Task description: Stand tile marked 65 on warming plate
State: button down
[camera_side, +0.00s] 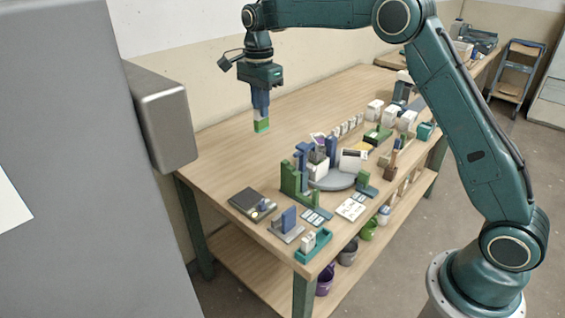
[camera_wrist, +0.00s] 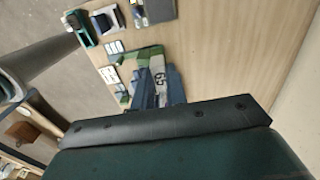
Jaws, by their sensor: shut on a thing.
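My gripper (camera_side: 261,110) is shut on a tile (camera_side: 262,127) and holds it above the left back part of the table. The tile's lower end shows green in the side view. In the wrist view the tile (camera_wrist: 158,77) is pale, carries the number 65 and sits between my blue fingers; its upper part is hidden by the gripper. A flat dark plate (camera_side: 250,202) at the table's near left corner may be the warming plate; a small object stands on or by it. It also shows at the top of the wrist view (camera_wrist: 160,9).
A round grey turntable (camera_side: 334,181) with tiles and green and blue uprights stands mid-table. A blue block on a grey base (camera_side: 287,224) and a teal tray (camera_side: 313,246) are near the front edge. White blocks and a green tray (camera_side: 377,133) lie further right. The left back tabletop is clear.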

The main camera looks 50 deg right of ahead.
jog(key=w+a, duration=0.1)
jog(key=a, duration=0.5)
notch_tip(320, 180, down, 12)
jog(key=shift+f, duration=0.25)
jog(key=shift+f, duration=0.15)
jog(key=shift+f, duration=3.3)
jog(key=shift+d+f, duration=0.1)
jog(key=shift+f, duration=0.2)
jog(key=c, duration=1.3)
grip_release()
jog(key=shift+c, duration=0.2)
